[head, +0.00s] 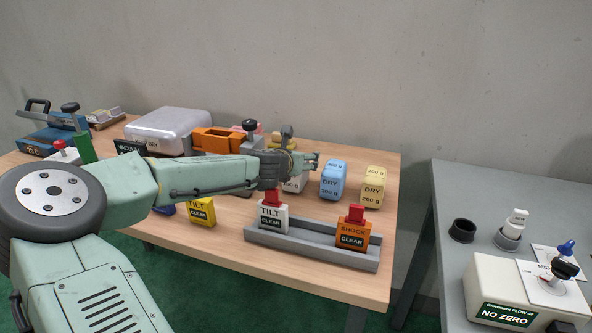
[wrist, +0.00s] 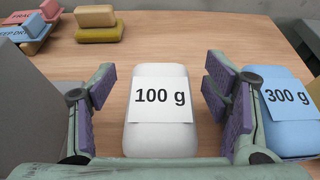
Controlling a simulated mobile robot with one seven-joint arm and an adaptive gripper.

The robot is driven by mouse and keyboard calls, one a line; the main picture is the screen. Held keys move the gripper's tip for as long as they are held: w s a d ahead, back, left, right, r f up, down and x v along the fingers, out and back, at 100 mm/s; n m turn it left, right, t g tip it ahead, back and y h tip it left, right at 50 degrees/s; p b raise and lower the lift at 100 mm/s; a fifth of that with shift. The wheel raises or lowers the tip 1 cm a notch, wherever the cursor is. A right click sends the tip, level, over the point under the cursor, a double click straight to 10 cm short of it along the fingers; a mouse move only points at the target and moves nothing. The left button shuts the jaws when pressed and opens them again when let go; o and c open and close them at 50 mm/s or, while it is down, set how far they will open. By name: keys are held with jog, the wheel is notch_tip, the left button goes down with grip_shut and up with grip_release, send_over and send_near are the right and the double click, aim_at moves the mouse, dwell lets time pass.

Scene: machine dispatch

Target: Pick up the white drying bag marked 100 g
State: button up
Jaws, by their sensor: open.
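The white drying bag marked 100 g (wrist: 159,138) lies on the wooden table, in the middle of the wrist view. My gripper (wrist: 160,88) is open, with one finger on each side of the bag. A gap shows between the bag and the left finger; the right finger is closer to the bag. In the head view the white bag (head: 295,184) is mostly hidden behind my gripper (head: 312,161). The blue bag marked 300 g (wrist: 287,107) lies just right of the right finger, very close to it or touching.
In the head view, the blue bag (head: 334,180) and a yellow bag (head: 373,187) stand to the right. A grey rail (head: 312,247) with TILT and SHOCK indicators lies in front. Sponge-like blocks (wrist: 97,24) lie behind on the table. A grey table (head: 455,190) stands at right.

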jog(key=shift+w+d+f, duration=0.15)
jog(key=shift+w+f, duration=0.05)
jog(key=shift+w, duration=0.15)
jog(key=c, duration=1.4)
